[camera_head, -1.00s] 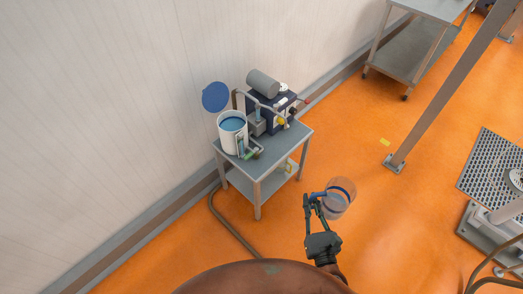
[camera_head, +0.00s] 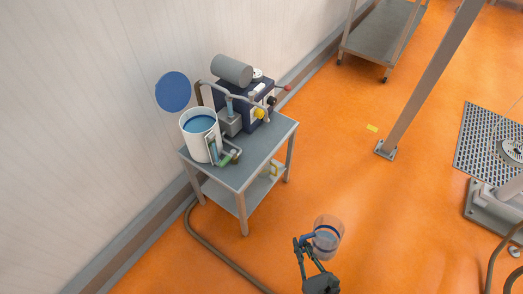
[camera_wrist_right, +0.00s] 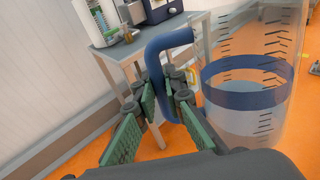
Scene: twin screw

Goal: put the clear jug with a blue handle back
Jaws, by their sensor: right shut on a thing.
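The clear jug (camera_head: 328,237) with a blue band and blue handle is at the lower middle of the head view, over the orange floor. My right gripper (camera_head: 303,243) is shut on its blue handle. In the right wrist view the jug (camera_wrist_right: 250,115) stands close on the right, with dark scale marks and some clear liquid inside. Its blue handle (camera_wrist_right: 155,62) passes between the green finger pads of the gripper (camera_wrist_right: 168,98). My left gripper is not in view.
A grey two-tier metal table (camera_head: 262,152) stands ahead against the wall. It carries a white bucket of blue liquid (camera_head: 199,134) and a pump machine (camera_head: 245,105). A hose (camera_head: 215,250) lies on the floor. A post (camera_head: 430,85) stands right. Floor between is clear.

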